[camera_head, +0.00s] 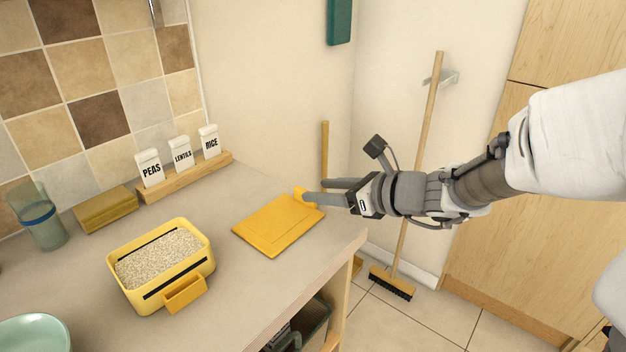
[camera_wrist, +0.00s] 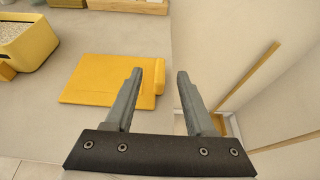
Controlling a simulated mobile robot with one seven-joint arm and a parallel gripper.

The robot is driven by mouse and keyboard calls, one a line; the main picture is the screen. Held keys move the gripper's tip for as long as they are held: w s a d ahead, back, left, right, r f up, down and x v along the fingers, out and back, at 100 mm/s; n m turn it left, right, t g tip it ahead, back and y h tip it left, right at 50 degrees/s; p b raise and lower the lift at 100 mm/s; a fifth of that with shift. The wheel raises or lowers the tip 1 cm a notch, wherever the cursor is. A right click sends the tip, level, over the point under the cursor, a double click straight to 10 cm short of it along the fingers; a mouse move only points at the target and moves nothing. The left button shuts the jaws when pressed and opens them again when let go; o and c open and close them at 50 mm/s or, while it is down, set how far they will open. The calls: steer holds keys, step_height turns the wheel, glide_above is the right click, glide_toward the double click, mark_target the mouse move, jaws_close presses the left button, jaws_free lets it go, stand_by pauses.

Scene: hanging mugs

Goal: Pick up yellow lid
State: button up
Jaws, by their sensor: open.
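The yellow lid (camera_head: 277,226) lies flat on the counter near its right edge, with a raised tab at its far right corner. It also shows in the wrist view (camera_wrist: 98,80), left of my fingers, its tab close to the left finger. My gripper (camera_head: 314,191) comes in from the right, beside the lid's tab end. I cannot tell whether a finger touches the lid.
A yellow container (camera_head: 162,265) filled with pale grains stands on the counter (camera_head: 230,300), left of the lid. Labelled white packets (camera_head: 181,153) stand on a wooden rack behind. A glass (camera_head: 38,218) and teal bowl (camera_head: 35,334) are at left. A broom (camera_head: 418,165) leans beyond the counter edge.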

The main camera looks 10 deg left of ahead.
mark_target(305, 190)
steer(key=shift+f+b+x, duration=0.1)
steer(key=shift+b+x, duration=0.4)
steer(key=shift+x, duration=0.9)
steer(key=shift+f+b+x, duration=0.15)
steer(key=shift+b+x, duration=0.35)
steer(key=shift+x, duration=0.85)
steer(key=shift+d, duration=0.1)
steer(key=shift+c, duration=0.3)
jaws_close()
